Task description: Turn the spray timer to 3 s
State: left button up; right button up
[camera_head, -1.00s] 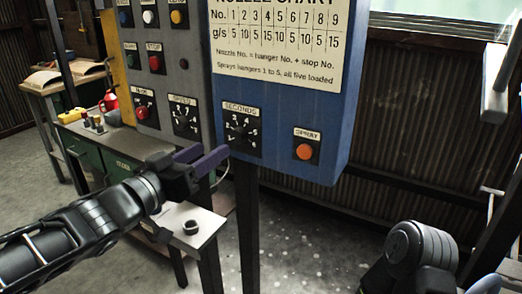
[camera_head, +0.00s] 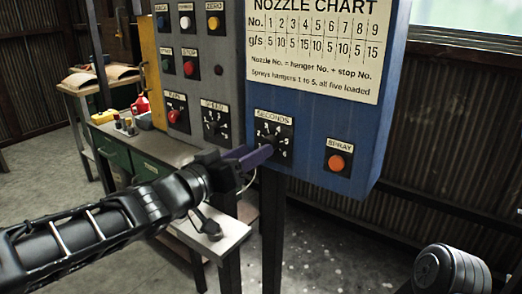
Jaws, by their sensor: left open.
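The spray timer dial (camera_head: 270,141) is a dark knob on a black plate labelled SECONDS, with numbers around it, on the blue panel. My left gripper (camera_head: 258,152) has purple fingers and is open. Its fingertips are at the lower left of the dial and overlap it in the picture. I cannot tell whether they touch the knob. The fingers hide part of the scale, and the pointer's setting is too small to read. My right arm shows only in part at the lower right, and its gripper is out of view.
The orange SPRAY button (camera_head: 336,162) is right of the dial. The SPEED dial (camera_head: 215,127) and a red knob (camera_head: 174,116) are on the grey panel to the left. The nozzle chart (camera_head: 315,50) is above. A small table (camera_head: 222,239) stands below my left gripper.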

pick_arm(q)
jog(key=x, duration=0.3)
jog(key=shift+w+d, duration=0.25)
grip_shut()
dwell(0.4)
